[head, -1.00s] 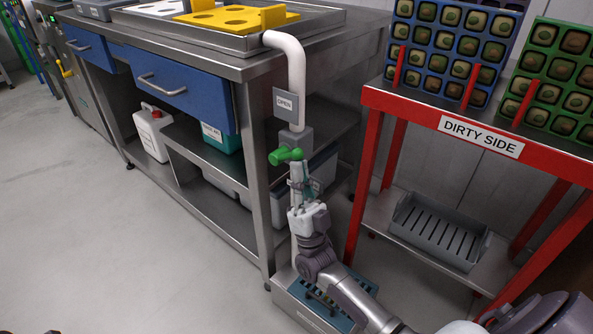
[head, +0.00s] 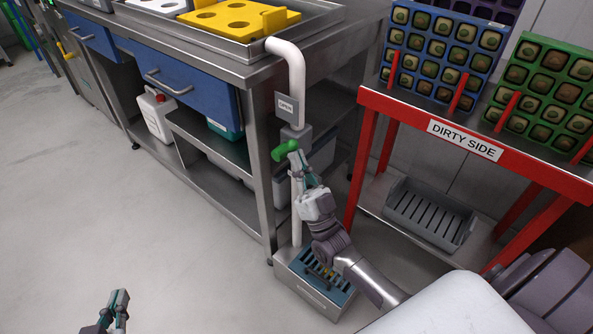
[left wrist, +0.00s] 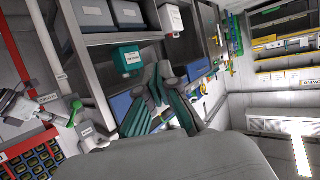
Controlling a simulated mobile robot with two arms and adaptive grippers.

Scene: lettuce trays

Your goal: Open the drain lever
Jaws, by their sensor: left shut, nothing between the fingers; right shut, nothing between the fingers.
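The green drain lever (head: 286,150) sits on a grey valve block (head: 296,138) on the white drain pipe (head: 297,75), below an OPEN sign (head: 287,107). The lever slants, its left end lower. My right gripper (head: 303,168) is shut and empty just right of and below the lever, its fingers pointing up. I cannot tell whether they touch the lever. My left gripper (head: 119,304) is shut and empty, low at the left over the floor, far from the lever. Its fingers also show in the left wrist view (left wrist: 150,100).
A steel bench with a blue drawer (head: 185,85) stands left of the pipe. A grey floor drain box (head: 312,288) is below. A red DIRTY SIDE table (head: 380,98) with seedling trays stands at the right. The floor at the left is clear.

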